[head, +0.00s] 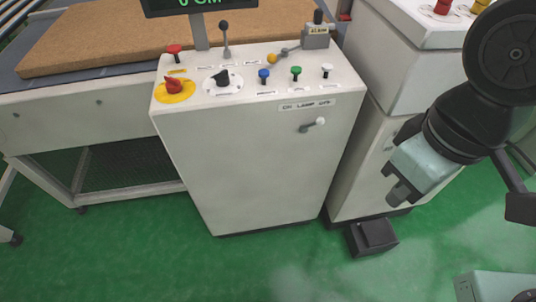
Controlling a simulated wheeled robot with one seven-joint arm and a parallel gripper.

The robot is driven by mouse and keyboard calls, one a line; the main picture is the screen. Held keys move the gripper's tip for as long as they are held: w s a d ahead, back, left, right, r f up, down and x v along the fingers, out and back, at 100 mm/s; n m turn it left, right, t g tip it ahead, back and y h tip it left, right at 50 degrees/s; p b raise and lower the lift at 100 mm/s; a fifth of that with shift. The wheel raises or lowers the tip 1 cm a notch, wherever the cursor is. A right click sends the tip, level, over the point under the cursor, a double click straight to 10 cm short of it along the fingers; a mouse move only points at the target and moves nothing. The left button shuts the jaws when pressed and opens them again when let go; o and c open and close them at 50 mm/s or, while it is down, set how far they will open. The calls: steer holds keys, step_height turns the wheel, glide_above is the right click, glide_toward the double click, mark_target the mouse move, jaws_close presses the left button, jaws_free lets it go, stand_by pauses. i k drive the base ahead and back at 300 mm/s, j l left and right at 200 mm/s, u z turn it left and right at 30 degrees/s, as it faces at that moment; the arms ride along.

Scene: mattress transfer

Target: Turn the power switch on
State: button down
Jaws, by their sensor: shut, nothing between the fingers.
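The white control console (250,165) stands upright in the middle of the head view, its sloped top carrying the controls. A black rotary knob (222,77) sits on a round white dial plate. A red rotary knob (172,85) sits on a round yellow plate at the left. The labels are too small to read, so I cannot tell which control is the power switch. My gripper (393,185) is shut and empty, to the right of the console and lower than its top. It appears to touch nothing.
The top also has a red knob (174,51), a black lever (225,40), and blue (263,75), green (295,72) and white (326,70) push knobs. A small lever (313,125) juts from the front. A second white cabinet (375,130) stands close on the right.

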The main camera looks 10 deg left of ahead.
mark_target(173, 86)
steer(key=u, duration=1.25)
steer(key=i+u, duration=0.5)
steer(key=i+l, duration=0.05)
steer(key=i, duration=0.05)
